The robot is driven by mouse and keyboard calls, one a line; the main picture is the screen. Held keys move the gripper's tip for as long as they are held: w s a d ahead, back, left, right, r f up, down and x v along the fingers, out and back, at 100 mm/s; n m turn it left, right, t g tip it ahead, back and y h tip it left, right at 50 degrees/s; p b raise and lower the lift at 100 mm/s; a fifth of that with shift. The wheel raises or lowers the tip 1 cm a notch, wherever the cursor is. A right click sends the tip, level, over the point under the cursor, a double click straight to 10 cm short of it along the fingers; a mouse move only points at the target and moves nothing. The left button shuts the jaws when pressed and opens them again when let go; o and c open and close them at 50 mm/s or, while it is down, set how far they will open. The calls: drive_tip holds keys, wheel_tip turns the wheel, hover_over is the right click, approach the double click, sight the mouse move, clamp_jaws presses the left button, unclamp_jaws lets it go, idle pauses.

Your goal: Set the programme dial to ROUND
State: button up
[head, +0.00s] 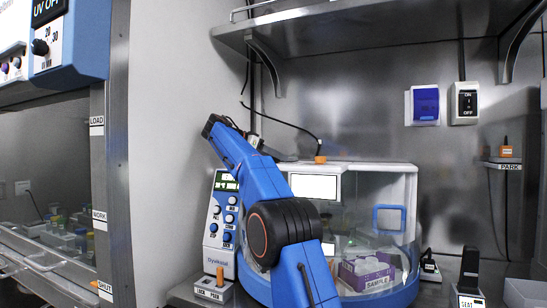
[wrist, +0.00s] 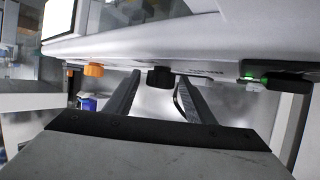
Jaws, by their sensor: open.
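A black knob (wrist: 160,78) sticks out from the edge of a white housing (wrist: 150,38) in the wrist view. It may be the programme dial, but I cannot read any ROUND mark or its setting. My gripper (wrist: 154,86) is open, with one finger on each side of the knob. I cannot tell whether either finger touches it. In the head view my blue arm crosses in front of a white and blue bench machine (head: 400,185), hiding part of it. My gripper's fingers cannot be made out there.
An orange knob (wrist: 94,70) is left of my fingers, and a green light (wrist: 255,77) is to the right. The machine's control panel (head: 222,215) has several blue buttons. A steel shelf (head: 370,27) hangs above. A cabinet (head: 60,180) stands at the left.

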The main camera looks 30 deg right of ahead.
drive_tip(key=shift+v, duration=6)
drive_tip(key=shift+s+f, duration=0.1)
